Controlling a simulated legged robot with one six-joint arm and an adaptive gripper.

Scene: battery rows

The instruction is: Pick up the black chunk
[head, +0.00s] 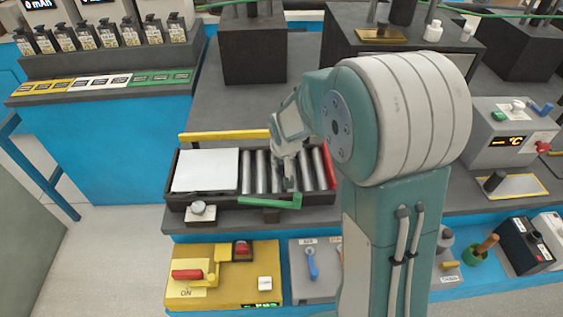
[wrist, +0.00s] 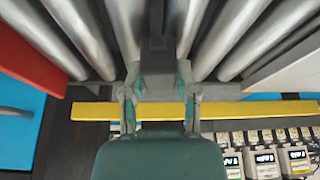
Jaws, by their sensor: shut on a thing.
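The black chunk (wrist: 158,60) is a small dark block in the wrist view, between my two fingertips and in front of the silver rollers (wrist: 215,40). My gripper (wrist: 158,80) is shut on it. In the head view my gripper (head: 289,172) points down over the right part of the black-framed roller tray (head: 228,200), among the rollers (head: 262,172). My gripper and arm hide most of the chunk there. I cannot tell whether the chunk touches the rollers.
A white plate (head: 206,170) covers the tray's left part, with a yellow bar (head: 225,135) behind and a green bar (head: 270,202) in front. A red strip (head: 328,167) closes the right end. A dark block (head: 254,50) stands behind. Yellow (head: 215,285) and grey control boxes stand below.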

